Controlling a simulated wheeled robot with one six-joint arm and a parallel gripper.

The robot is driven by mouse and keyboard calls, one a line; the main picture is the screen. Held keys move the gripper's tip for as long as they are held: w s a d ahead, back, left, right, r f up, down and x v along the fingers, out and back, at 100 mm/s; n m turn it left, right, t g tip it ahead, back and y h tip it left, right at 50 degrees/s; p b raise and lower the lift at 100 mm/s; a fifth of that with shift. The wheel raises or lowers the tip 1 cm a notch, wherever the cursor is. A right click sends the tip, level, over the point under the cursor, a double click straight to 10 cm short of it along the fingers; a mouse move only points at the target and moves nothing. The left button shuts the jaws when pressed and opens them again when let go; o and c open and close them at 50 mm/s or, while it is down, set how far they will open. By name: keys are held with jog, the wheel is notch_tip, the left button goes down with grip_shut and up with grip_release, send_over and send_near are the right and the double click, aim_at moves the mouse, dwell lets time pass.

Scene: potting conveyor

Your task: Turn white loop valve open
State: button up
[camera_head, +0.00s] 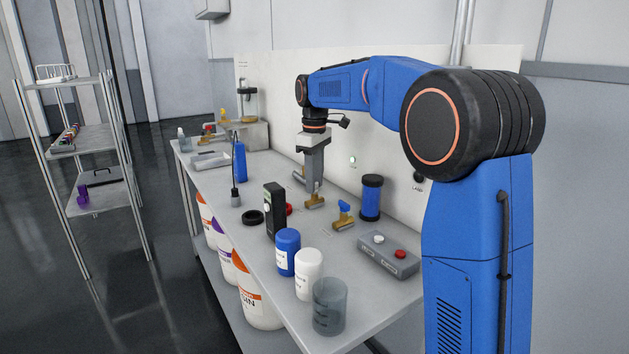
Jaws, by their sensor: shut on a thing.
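My gripper (313,188) points straight down over the bench, at the middle brass valve (315,202). Its fingers are shut at the top of that valve, where the handle sits. The fingers hide the handle, so I cannot see its colour or which way it is turned. Another brass valve (343,220) with an upright blue handle (345,207) stands nearer the camera, apart from the gripper. A further fitting (299,176) shows partly behind my gripper; its handle is not clear.
Blue jar (287,252), white jar (308,273) and grey beaker (329,306) line the bench's near end. A backboard (395,158) rises behind.

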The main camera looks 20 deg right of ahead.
jog(key=m, duration=0.5)
jog(key=shift+m, duration=0.3)
dwell(0.5)
jog(key=o, duration=1)
jog(key=shift+o, duration=0.2)
jog(key=shift+r, duration=0.1)
notch_tip(320, 180, up, 17)
jog(key=shift+r, duration=0.15)
